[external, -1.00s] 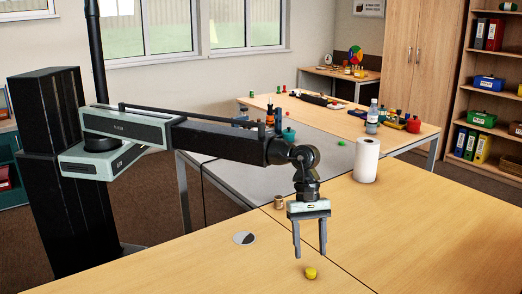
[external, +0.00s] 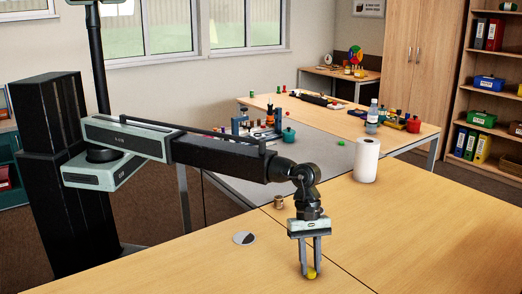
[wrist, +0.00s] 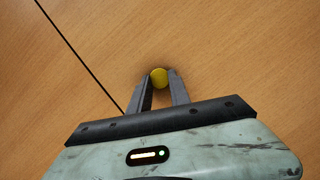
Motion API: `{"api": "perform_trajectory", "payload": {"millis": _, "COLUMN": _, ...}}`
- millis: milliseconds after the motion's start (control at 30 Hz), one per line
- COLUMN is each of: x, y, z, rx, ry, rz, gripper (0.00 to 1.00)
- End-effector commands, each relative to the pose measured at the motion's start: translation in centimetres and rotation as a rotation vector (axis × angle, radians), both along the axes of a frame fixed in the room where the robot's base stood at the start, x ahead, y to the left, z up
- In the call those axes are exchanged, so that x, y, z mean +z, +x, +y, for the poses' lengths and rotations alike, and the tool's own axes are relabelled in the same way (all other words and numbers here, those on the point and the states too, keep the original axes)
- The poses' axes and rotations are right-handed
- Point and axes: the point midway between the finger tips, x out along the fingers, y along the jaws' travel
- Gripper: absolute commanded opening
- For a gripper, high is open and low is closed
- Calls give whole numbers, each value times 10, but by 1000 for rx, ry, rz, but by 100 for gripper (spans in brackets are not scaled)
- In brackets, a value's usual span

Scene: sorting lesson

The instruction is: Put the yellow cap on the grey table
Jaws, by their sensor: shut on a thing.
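The yellow cap (external: 312,273) is at the front of the wooden table, between the fingertips of my gripper (external: 307,272). In the wrist view the cap (wrist: 159,77) sits between the two finger ends of my gripper (wrist: 158,82), which are shut on it. The cap is at or very near the tabletop; I cannot tell whether it touches it. The grey table (external: 242,179) stands behind the wooden table, partly hidden by my arm.
On the wooden table (external: 420,240) are a white paper roll (external: 366,160), a small brown pot (external: 278,202) and a black-and-white disc (external: 244,238).

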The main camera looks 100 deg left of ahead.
Motion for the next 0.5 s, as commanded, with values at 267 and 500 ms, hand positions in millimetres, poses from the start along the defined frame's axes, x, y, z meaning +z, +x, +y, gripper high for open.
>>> {"api": "perform_trajectory", "payload": {"millis": 267, "x": 3, "y": 0, "z": 0, "rx": 0, "ry": 0, "rz": 0, "gripper": 0}}
{"api": "perform_trajectory", "payload": {"millis": 500, "x": 27, "y": 0, "z": 0, "rx": 0, "ry": 0, "rz": 0, "gripper": 0}}
